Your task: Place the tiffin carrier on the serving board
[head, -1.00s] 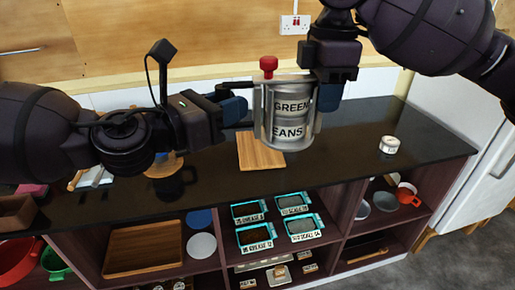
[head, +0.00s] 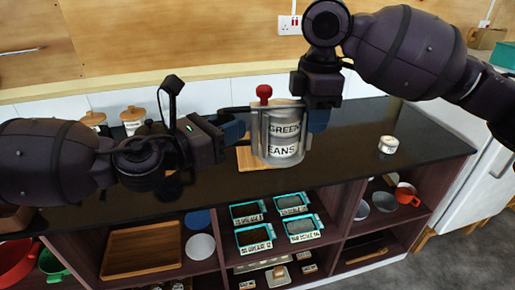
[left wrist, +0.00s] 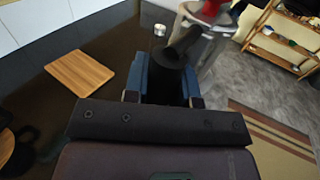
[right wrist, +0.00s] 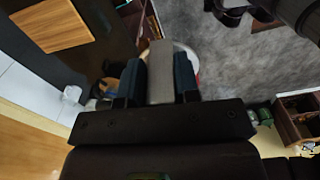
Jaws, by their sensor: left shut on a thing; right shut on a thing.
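The tiffin carrier (head: 284,149) is a grey metal stack with a "GREEN ...EANS" label and a red top knob. It is upright, held in front of the wooden serving board (head: 244,158) in the head view, hiding most of it. Any gap between them cannot be judged there. My left gripper (head: 243,128) is shut on the carrier's left side, with a black bar between its jaws in the left wrist view. My right gripper (head: 314,118) is shut on its right side, around a grey bar. The board (left wrist: 80,72) shows clear of the carrier (left wrist: 200,48) in the left wrist view.
The dark counter (head: 350,140) is clear to the right up to a small white tin (head: 388,144). Lidded jars (head: 132,119) stand at the back left. Shelves below hold teal-rimmed trays (head: 254,238) and a wooden tray (head: 142,250). A wall socket (head: 290,25) is behind.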

